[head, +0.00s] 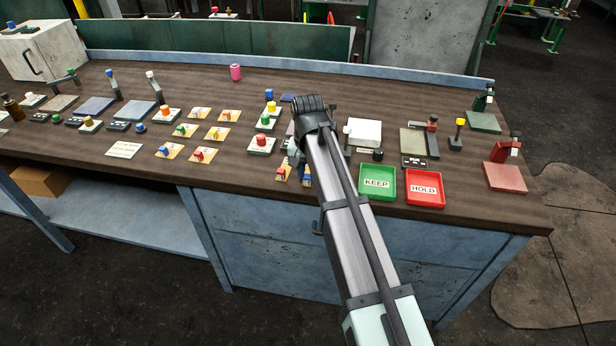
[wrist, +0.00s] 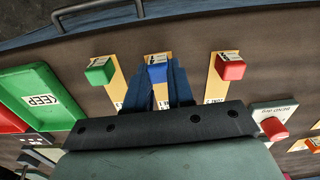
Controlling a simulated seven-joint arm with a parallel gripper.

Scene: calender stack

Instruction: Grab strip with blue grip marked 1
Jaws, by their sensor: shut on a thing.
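In the wrist view, a tan strip (wrist: 160,94) with a blue grip (wrist: 157,73) lies between the strips with a green grip (wrist: 100,70) and a red grip (wrist: 230,66). My gripper (wrist: 161,78) is over the blue-grip strip, with its two dark fingers on either side, shut on the blue grip. A small label shows beside the blue grip, but its number is too small to read. The strip appears level with its neighbours; I cannot tell whether it touches the bench. In the head view, my arm hides most of these strips and my gripper.
A green KEEP tray (head: 376,200) and a red HOLD tray (head: 424,203) stand just right of my arm near the bench's front edge. Left are several cards with coloured knobs (head: 198,154). A white block (head: 364,131) stands behind the trays.

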